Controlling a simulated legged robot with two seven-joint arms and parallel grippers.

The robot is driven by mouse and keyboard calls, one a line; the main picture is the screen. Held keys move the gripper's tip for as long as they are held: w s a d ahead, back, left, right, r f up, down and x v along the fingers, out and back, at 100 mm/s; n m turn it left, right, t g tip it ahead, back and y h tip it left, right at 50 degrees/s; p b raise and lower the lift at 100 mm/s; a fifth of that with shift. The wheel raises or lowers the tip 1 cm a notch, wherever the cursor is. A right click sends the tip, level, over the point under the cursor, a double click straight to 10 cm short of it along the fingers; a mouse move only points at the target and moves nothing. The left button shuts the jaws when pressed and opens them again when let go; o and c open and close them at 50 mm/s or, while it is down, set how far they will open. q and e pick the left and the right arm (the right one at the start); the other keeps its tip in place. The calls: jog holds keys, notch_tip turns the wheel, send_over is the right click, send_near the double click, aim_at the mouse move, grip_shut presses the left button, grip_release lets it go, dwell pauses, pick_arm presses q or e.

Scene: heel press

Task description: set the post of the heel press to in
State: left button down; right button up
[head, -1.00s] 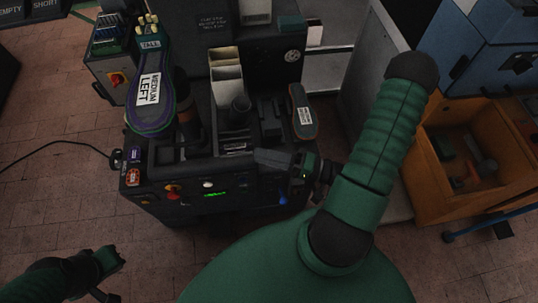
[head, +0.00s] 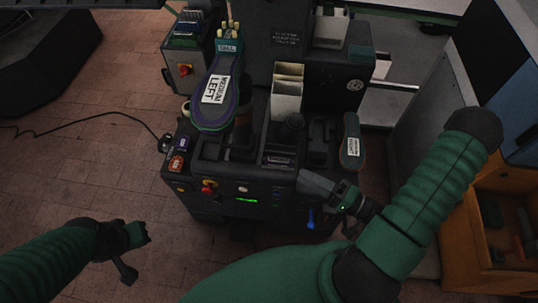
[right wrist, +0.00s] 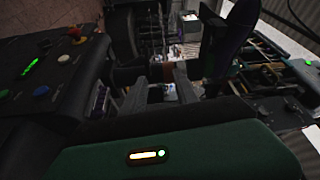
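The heel press (head: 225,180) is a black machine in the middle of the head view, with knobs and a green display on its front. A dark upright post (head: 241,135) stands at its left under a sole marked MEDIUM LEFT (head: 214,88). I cannot tell which one the task calls the post. My right gripper (head: 312,184) is over the press's front right edge. Its two grey fingers stand apart in the right wrist view (right wrist: 160,92), with nothing seen between them. My left gripper (head: 138,254) is low at the left, away from the press.
A blue lever (head: 311,218) is on the press front below my right gripper. A second labelled sole (head: 351,140) stands at the press's right. Pale bins (head: 286,93) stand behind the cylinder. An orange cabinet (head: 490,240) is at the right.

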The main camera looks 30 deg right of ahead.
aim_at(236, 145)
jog(key=w+a+f+m, duration=0.1)
jog(key=w+a, duration=0.3)
jog(key=w, duration=0.2)
jog(key=w+a+f+m+g+b, duration=0.1)
jog(key=w+a, duration=0.3)
jog(key=w, duration=0.3)
jog(key=w+a+f+m+b, duration=0.1)
jog(key=w+a, duration=0.4)
jog(key=w, duration=0.2)
jog(key=shift+m+h, duration=0.3)
jog(key=shift+h, duration=0.1)
jog(key=shift+c, duration=0.5)
grip_shut()
jog(key=shift+s+f, duration=0.1)
jog(key=shift+f, duration=0.05)
